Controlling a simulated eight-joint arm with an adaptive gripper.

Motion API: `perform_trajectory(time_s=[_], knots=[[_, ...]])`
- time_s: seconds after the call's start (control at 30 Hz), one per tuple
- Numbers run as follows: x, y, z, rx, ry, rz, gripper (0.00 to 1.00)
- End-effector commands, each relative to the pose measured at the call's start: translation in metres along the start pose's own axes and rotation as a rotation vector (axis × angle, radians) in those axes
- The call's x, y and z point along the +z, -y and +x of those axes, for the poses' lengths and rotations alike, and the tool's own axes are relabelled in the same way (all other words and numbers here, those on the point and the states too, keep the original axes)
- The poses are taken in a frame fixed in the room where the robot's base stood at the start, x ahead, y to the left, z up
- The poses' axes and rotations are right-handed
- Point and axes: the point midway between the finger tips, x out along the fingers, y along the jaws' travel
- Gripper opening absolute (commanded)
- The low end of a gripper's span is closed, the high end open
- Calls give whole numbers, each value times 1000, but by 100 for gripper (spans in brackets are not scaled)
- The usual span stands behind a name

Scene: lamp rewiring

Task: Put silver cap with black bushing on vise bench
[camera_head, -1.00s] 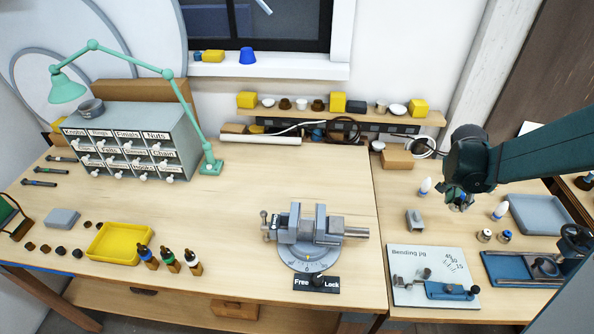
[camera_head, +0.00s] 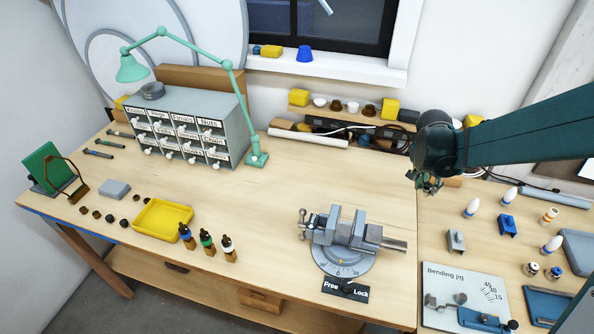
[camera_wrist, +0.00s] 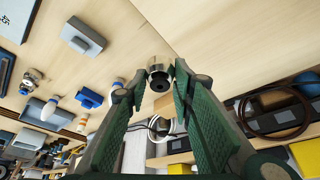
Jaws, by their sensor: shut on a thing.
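My gripper (camera_head: 427,184) hangs in the air near the seam between the two benches, to the right of and behind the vise. In the wrist view my gripper (camera_wrist: 160,82) is shut on a small silver cap with a dark bushing (camera_wrist: 158,76), held at the fingertips. The cap's details are too small to tell in the head view. The vise bench (camera_head: 270,205) is the wide wooden top on the left. The grey vise (camera_head: 352,232) stands near its front right, on a round base.
Wide bare wood lies left of and behind the vise. The right bench holds a bending jig (camera_head: 466,290), bulbs and other silver caps (camera_head: 531,268).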

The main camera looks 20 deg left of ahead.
Motion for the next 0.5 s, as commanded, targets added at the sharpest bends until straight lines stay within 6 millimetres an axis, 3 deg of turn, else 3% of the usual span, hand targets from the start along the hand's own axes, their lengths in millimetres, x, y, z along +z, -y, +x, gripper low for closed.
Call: perform_trajectory(time_s=[0.5], knots=[[74, 121, -40, -74, 0, -177, 11]])
